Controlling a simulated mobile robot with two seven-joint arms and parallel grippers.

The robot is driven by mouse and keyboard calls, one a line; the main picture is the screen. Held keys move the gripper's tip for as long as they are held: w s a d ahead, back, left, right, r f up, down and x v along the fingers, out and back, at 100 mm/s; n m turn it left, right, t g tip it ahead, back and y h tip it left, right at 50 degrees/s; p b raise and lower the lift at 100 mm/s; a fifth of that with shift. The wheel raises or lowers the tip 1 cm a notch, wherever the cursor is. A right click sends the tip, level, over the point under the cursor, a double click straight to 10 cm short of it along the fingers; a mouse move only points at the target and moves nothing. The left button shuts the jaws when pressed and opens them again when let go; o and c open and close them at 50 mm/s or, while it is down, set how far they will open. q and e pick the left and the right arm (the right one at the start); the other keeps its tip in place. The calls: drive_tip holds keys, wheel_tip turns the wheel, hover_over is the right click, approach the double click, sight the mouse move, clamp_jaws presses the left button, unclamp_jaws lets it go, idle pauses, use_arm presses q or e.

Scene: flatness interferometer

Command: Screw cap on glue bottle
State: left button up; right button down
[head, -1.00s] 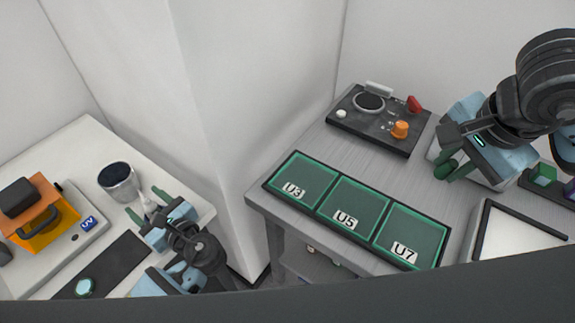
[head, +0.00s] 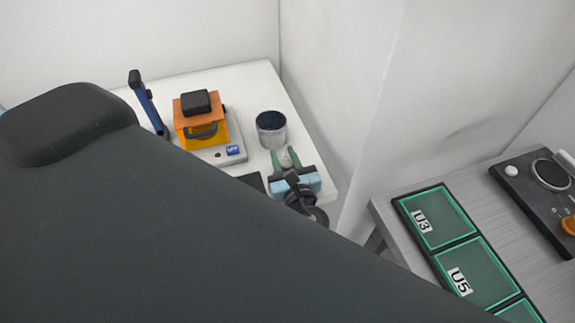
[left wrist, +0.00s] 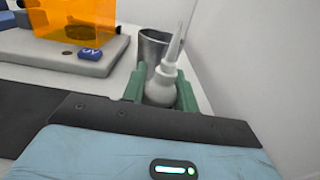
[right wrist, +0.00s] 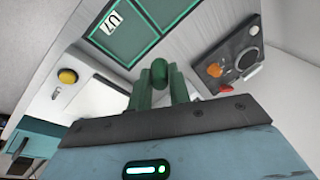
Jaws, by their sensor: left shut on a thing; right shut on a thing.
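A white glue bottle (left wrist: 160,88) with a long thin bare nozzle stands upright between the green fingers of my left gripper (left wrist: 159,80), which is shut on it. In the head view, the bottle's tip (head: 287,157) shows between the fingers of my left gripper (head: 285,158), over the white table's right part. Whether its base touches the table is hidden. My right gripper (right wrist: 160,82) is shut on a small dark green rounded piece (right wrist: 160,70), which looks like the cap. The right gripper is outside the head view, and its piece is apart from the bottle.
A metal cup (head: 271,131) stands just behind the bottle. An orange UV box (head: 203,130) on a pale base is left of it. Green trays (head: 437,217) marked U3 and U5 lie on the grey bench, beside a dark control box (head: 540,195). A large dark shape blocks the head view's lower left.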

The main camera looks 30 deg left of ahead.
use_arm(q)
drive_tip(key=shift+c, duration=0.4)
drive_tip(key=shift+r, duration=0.65)
use_arm(e)
drive_tip(key=shift+f, duration=0.1)
use_arm(q)
wheel_tip(320, 180, up, 9)
drive_tip(key=shift+f, duration=0.1)
drive_tip(key=o, duration=0.3)
clamp_jaws()
